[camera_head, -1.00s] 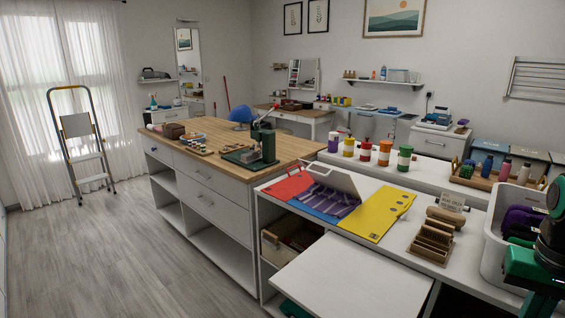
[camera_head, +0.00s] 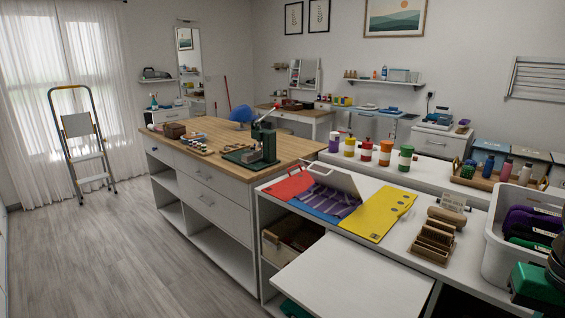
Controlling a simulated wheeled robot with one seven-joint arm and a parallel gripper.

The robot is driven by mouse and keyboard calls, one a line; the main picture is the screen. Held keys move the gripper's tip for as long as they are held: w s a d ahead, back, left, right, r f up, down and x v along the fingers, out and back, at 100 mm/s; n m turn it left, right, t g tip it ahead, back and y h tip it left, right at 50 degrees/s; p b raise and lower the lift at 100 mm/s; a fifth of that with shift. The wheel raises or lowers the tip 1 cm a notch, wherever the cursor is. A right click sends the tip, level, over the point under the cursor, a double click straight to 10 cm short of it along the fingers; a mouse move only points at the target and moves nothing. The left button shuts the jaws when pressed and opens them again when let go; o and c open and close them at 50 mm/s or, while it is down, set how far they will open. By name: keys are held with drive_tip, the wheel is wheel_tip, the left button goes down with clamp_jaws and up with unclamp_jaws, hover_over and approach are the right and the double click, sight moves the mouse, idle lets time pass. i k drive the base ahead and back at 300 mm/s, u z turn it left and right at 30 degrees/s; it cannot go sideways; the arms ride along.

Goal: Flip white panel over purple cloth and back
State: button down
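A pale white panel (camera_head: 335,178) stands tilted up at the back of a flat coloured piece on the white counter. The purple cloth (camera_head: 332,203) lies in front of and below it, lined with folds or strips, and its top is uncovered. A red section (camera_head: 287,187) with a handle lies to the left, a blue section (camera_head: 313,208) along the front left, and a yellow section (camera_head: 380,213) to the right. Green and dark parts of my arm show at the lower right edge. My gripper's fingers are not in view, and nothing touches the panel.
A wooden slotted rack (camera_head: 433,243) stands right of the yellow section. A white bin (camera_head: 497,240) with purple and green items is near my arm. A bare white board (camera_head: 350,277) juts out in front. Several paint bottles (camera_head: 366,152) stand behind.

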sight(334, 179)
drive_tip(key=u, duration=1.9)
drive_tip(key=k, duration=0.7)
drive_tip(key=z, duration=1.05)
drive_tip(key=i, duration=1)
drive_tip(key=u, duration=0.05)
